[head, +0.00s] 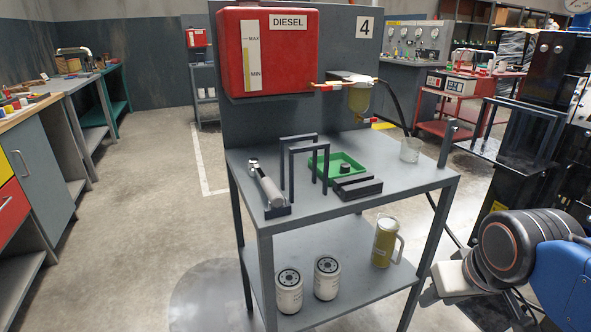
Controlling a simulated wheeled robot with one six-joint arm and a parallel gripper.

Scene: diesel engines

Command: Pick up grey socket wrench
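A grey wrench-like tool (269,190) with a thick light grey handle lies along the left side of the grey workbench top. A narrow metal end points to the back left, and its near end is by a dark block (277,211) at the front left corner. It looks like the grey socket wrench, though fine detail is too small to tell. Part of my blue and black arm shows at the lower right, beside the bench and well apart from the tool. I can make out no gripper fingers.
Dark upright frames (300,160) stand right of the tool. A green tray (338,166), dark blocks (357,187) and a clear beaker (410,150) are further right. White filters (289,291) and a yellowish jug (385,243) stand on the lower shelf. Floor left of the bench is clear.

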